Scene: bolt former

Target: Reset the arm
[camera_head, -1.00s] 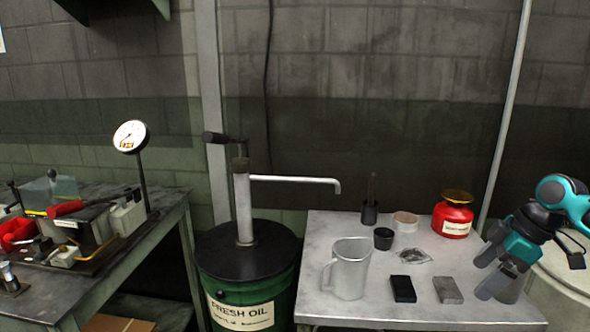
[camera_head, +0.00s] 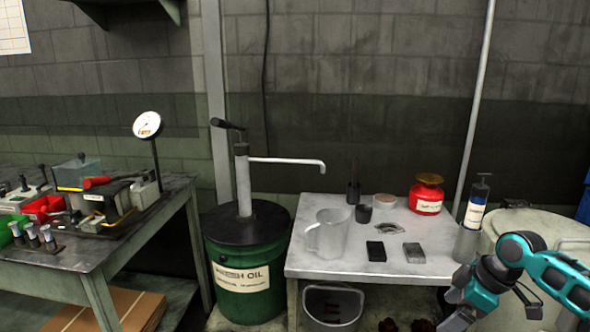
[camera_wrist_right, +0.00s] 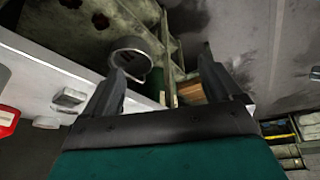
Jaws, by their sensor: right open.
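My right arm comes in at the lower right of the head view, and its right gripper (camera_head: 458,318) hangs low at the table's right front corner. In the right wrist view the right gripper (camera_wrist_right: 168,75) has its fingers wide apart with nothing between them. A grey cylinder with a T-handle and a label (camera_head: 472,215) stands upright at the table's right edge, behind and above the gripper. My left gripper is not in view.
The metal table (camera_head: 330,265) carries a clear pitcher (camera_head: 328,238), a black block (camera_head: 376,251), a grey block (camera_head: 414,252) and a red can (camera_head: 427,196). A bucket (camera_head: 332,304) is under it. The oil drum (camera_head: 245,270) and a workbench (camera_head: 85,250) stand left.

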